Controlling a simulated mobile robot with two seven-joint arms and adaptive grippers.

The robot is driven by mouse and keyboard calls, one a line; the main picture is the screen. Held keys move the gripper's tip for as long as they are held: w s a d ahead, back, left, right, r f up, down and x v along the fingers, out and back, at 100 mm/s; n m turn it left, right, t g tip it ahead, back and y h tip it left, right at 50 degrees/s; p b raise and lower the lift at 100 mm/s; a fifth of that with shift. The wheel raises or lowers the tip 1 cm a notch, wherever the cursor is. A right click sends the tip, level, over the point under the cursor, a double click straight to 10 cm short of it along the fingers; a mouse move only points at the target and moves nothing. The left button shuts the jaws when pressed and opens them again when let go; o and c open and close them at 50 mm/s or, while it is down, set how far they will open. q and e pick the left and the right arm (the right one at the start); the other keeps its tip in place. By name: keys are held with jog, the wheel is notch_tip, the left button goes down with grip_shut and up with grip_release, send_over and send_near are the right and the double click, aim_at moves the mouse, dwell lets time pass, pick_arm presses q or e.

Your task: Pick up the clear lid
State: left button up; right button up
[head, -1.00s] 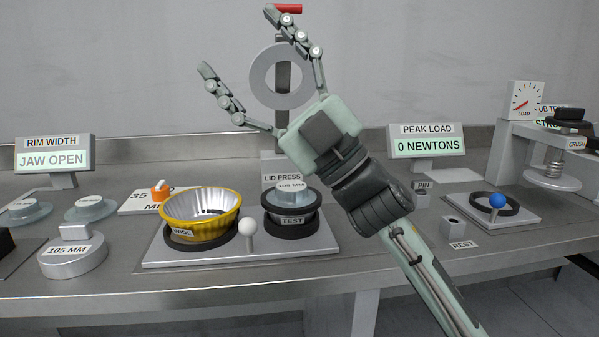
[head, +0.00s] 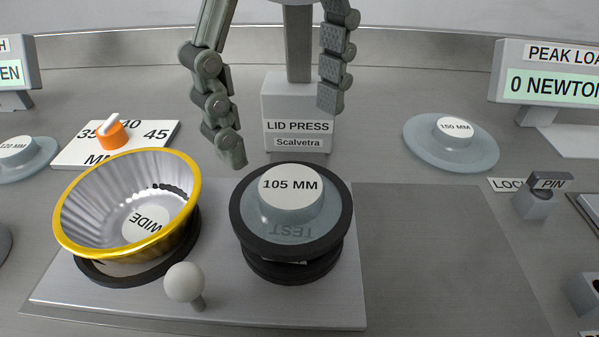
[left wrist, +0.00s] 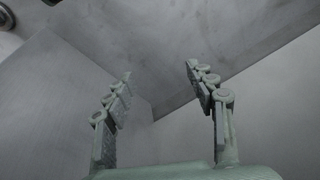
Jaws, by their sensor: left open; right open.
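A clear, bluish lid (head: 268,222) with a white knob marked 105 MM (head: 291,187) sits in the black ring (head: 341,232) of the TEST stand. My right gripper (head: 281,125) comes down from the top of the head view with its fingers spread. Its tips are apart from the lid, above and behind it in the picture. A second clear lid marked 150 MM (head: 427,151) lies flat at the right. Another marked 120 MM (head: 37,160) is cut by the left edge. My left gripper (left wrist: 159,72) is open and empty in the left wrist view.
A gold-rimmed fluted cup (head: 88,205) stands left of the lid on the same metal plate (head: 222,306). A white ball-topped lever (head: 184,283) stands in front. The LID PRESS post (head: 297,90) rises behind.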

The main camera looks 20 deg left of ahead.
aim_at(291, 185)
jog(key=f, duration=0.5)
jog(key=shift+s+d+f+p, duration=0.3)
jog(key=shift+s+p, duration=0.05)
jog(key=shift+s, duration=0.05)
jog(key=shift+f, duration=0.45)
pick_arm(q)
jog(key=shift+w+f, duration=0.15)
jog(key=shift+f, duration=0.5)
pick_arm(e)
jog(key=c, duration=0.8)
